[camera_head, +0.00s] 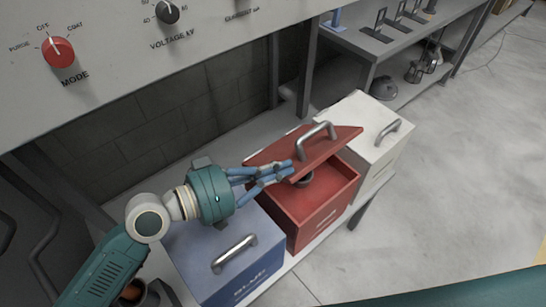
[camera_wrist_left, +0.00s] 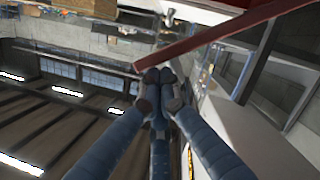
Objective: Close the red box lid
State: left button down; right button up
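The red box (camera_head: 323,208) stands between two other boxes, its front opening showing a dark round item (camera_head: 304,180) inside. Its red lid (camera_head: 339,141), with a metal handle (camera_head: 316,131), is raised and tilted over the back part of the box. My left gripper (camera_head: 283,173) reaches in from the left to the lid's left front edge. In the left wrist view its blue fingers (camera_wrist_left: 160,82) meet at the tips, close beside the lid's red edge (camera_wrist_left: 225,35). Whether they touch the lid is unclear. My right gripper is not in view.
A blue box (camera_head: 222,273) with a shut lid and handle stands left, under my left arm. A white box (camera_head: 369,127) stands close on the right. A control panel (camera_head: 130,50) overhangs the back left. Open floor (camera_head: 460,150) lies to the right.

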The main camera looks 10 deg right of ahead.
pick_arm(q)
jog(key=shift+s+d+f+b, duration=0.2)
jog(key=shift+s+f, duration=0.1)
jog(key=shift+f, duration=0.25)
jog(key=shift+s+d+f+b, duration=0.2)
jog(key=shift+s+f, duration=0.1)
jog(key=shift+f, duration=0.2)
jog(key=shift+r, duration=0.15)
